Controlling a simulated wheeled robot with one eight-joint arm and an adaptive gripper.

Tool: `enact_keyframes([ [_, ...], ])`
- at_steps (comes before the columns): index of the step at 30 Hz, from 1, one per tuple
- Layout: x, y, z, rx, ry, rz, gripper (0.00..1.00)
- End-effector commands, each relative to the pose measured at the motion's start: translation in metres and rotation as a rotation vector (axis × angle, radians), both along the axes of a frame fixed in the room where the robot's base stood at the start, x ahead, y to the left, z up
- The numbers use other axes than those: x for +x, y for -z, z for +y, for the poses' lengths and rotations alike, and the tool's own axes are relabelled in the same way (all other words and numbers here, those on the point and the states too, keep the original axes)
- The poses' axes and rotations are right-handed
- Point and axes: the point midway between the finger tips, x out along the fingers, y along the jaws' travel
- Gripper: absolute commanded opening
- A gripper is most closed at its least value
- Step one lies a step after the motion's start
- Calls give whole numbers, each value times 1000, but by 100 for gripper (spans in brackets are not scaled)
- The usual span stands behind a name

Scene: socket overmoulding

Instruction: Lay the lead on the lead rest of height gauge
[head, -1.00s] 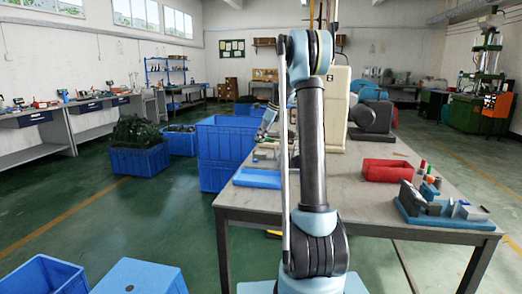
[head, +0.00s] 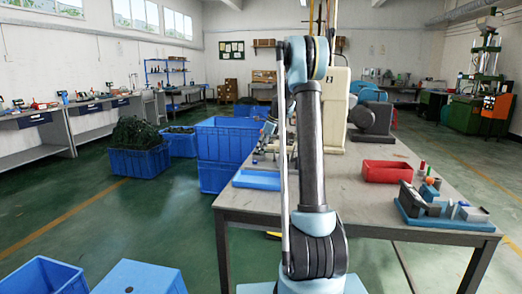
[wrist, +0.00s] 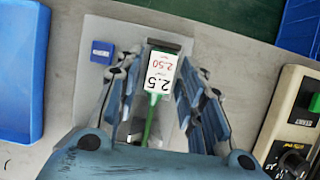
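In the wrist view my gripper (wrist: 160,75) points down over a pale grey plate (wrist: 92,82), its two fingers apart. Between them is a narrow green piece (wrist: 150,122) with a white label (wrist: 161,72) reading 2.5 and 2.50. A dark bar (wrist: 165,44) lies just beyond the label. I cannot tell which of these parts is the lead and which is the height gauge or its rest. No finger clearly presses on the green piece. In the head view my gripper (head: 267,130) is small and partly hidden by my arm, over the table's left side.
On the table (head: 340,200) are a blue tray (head: 257,180), a red bin (head: 386,171) and a blue fixture board (head: 440,221) with several parts. In the wrist view, a small blue block (wrist: 102,48) is left of the fingers and a control box (wrist: 295,110) is to the right.

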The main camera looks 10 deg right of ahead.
Motion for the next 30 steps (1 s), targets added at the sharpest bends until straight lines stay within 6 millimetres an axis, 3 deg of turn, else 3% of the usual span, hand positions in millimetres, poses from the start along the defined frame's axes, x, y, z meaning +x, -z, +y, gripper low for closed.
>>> enact_keyframes([
  [14, -1, -9, -3, 0, 0, 0, 44],
  [30, -12, -96, -37, 0, 1, 0, 44],
])
